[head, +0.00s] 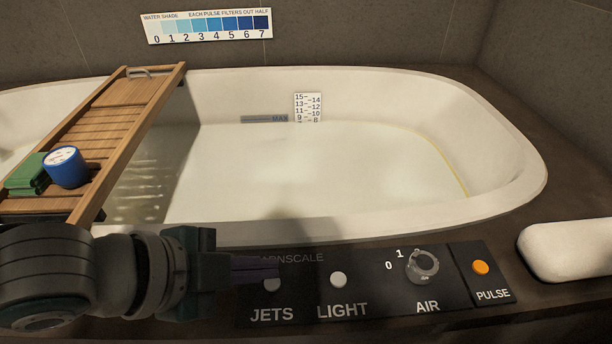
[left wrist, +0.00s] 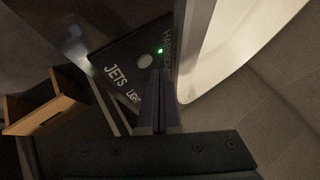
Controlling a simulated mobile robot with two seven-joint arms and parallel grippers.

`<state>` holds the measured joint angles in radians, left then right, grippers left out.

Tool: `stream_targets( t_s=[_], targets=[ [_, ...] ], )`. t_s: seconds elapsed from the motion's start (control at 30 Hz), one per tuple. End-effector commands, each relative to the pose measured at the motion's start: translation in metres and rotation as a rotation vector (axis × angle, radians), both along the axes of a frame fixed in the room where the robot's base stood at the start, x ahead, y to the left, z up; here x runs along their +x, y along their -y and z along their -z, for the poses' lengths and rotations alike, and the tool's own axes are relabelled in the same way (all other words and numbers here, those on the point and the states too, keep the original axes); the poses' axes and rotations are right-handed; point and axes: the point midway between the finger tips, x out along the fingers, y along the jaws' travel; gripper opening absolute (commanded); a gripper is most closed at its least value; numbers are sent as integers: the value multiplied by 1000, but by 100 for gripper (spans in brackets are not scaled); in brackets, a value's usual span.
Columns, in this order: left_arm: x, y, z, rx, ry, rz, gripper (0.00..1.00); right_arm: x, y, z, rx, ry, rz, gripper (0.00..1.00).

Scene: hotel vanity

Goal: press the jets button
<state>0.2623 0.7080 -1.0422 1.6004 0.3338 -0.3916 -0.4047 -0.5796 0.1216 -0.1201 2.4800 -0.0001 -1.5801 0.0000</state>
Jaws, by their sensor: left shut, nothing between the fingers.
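The jets button is a pale round button (head: 272,285) above the word JETS on the dark panel (head: 375,300) at the tub's front edge. My left gripper (head: 272,270) is shut and empty. In the head view its tip overlaps the upper part of the button. In the left wrist view the jets button (left wrist: 145,61) shows whole, just beyond and left of the shut fingertips (left wrist: 158,74); I cannot tell whether they touch the panel. A small green light (left wrist: 160,50) glows beyond the button. My right gripper is not in view.
On the panel right of JETS are a light button (head: 338,280), an air knob (head: 422,266) and an orange pulse button (head: 481,268). The tub (head: 500,200) lies behind. A wooden tray (head: 125,108) holds a blue jar (head: 66,168) and a green cloth (head: 27,174).

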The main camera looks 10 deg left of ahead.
Motion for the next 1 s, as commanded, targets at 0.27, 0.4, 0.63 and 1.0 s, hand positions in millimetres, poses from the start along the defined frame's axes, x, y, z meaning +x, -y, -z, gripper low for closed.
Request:
stream_targets(
  t_s=[0.27,0.4,0.63,1.0],
  targets=[
    [0,0,9,1,-1,0,0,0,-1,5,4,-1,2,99],
    [0,0,9,1,0,1,0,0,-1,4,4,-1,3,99],
    [0,0,9,0,0,0,0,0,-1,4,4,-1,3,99],
    [0,0,13,-1,0,1,0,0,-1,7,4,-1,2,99]
  ],
)
